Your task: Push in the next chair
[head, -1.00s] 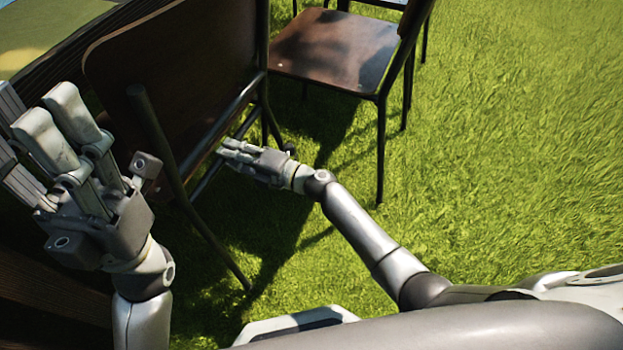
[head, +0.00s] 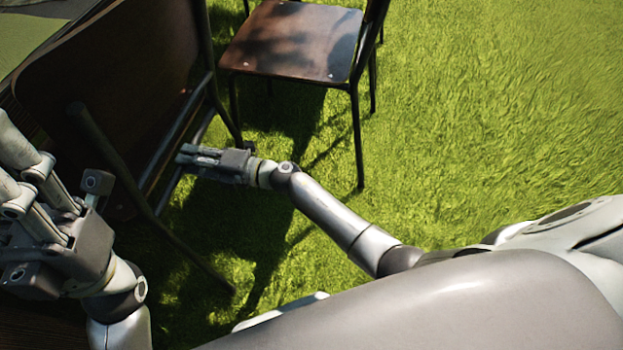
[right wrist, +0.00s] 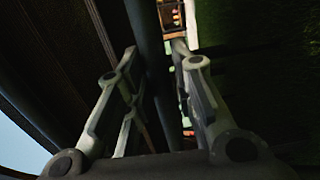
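The near chair (head: 110,75) has a dark brown wooden panel and dark metal tubes. It stands at the left of the head view, leaning in the picture, close against the table (head: 35,32). My right gripper (head: 182,156) is low beside this chair's lower tubes. In the right wrist view its fingers (right wrist: 160,75) are apart, with a dark tube (right wrist: 146,40) running between them; I cannot tell whether they touch it. My left gripper (head: 15,165) is raised in front of the near chair; its fingertips are cut off at the left edge.
A second chair (head: 295,40) with a brown seat stands upright on the grass behind the right gripper. Open grass (head: 480,120) fills the right side. Part of another chair's metal frame shows at the top edge.

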